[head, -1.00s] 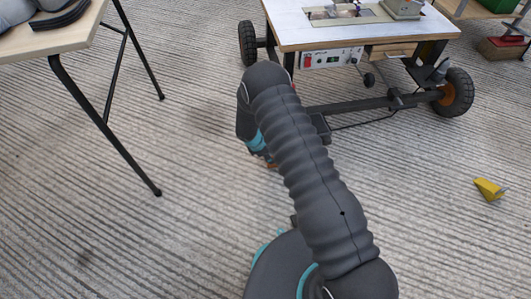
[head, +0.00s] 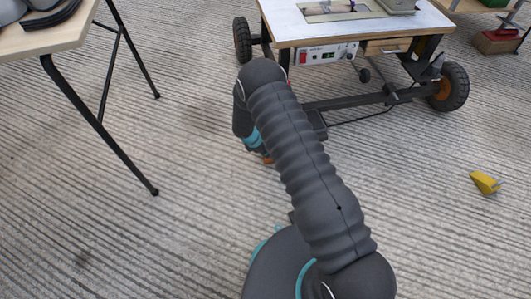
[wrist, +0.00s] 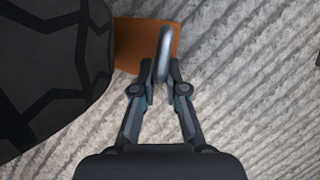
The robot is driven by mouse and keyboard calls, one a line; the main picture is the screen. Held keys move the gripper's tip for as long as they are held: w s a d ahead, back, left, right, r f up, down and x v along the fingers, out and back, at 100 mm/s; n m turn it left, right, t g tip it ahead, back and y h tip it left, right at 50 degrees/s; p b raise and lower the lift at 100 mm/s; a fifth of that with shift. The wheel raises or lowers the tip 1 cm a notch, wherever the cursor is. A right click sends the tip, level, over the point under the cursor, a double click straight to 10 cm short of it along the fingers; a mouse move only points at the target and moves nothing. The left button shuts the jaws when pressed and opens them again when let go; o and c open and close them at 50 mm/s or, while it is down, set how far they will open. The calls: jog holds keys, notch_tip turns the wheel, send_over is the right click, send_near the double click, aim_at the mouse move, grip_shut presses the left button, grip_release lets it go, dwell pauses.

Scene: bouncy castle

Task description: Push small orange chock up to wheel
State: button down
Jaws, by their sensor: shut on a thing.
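The orange chock (wrist: 130,47) lies on the ribbed floor in the wrist view, right beside the black tyre of the wheel (wrist: 45,75). The tyre's edge overlaps the chock's left side in the picture, so I cannot tell whether they touch. A grey metal ring handle (wrist: 165,45) stands up at the chock's right side. My gripper (wrist: 161,75) is shut on this handle. In the head view my arm hides the gripper and this wheel. A small orange patch (head: 266,159) shows below my wrist there, too small to identify surely.
A wheeled cart with a white top (head: 350,30) stands ahead, with another wheel (head: 453,87) at its right. A folding table (head: 45,40) stands at the left. A yellow chock-like piece (head: 485,182) lies on open floor at the right.

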jog(key=shift+w+a, duration=0.1)
jog(key=shift+w, duration=0.8)
jog(key=shift+w+a+r, duration=0.1)
jog(key=shift+w+a, duration=0.05)
jog(key=shift+w, duration=0.3)
jog(key=c, duration=1.2)
grip_release()
jog(key=shift+o, duration=0.2)
jog(key=shift+w+r+b, duration=0.1)
jog(key=shift+b, duration=0.2)
jog(key=v, duration=1)
jog(key=shift+s+a+r, duration=0.15)
jog(key=shift+s+r, duration=0.15)
jog(key=shift+s, duration=0.05)
jog(key=shift+s+a+r, duration=0.1)
jog(key=shift+s+r, duration=0.15)
jog(key=shift+r, duration=0.2)
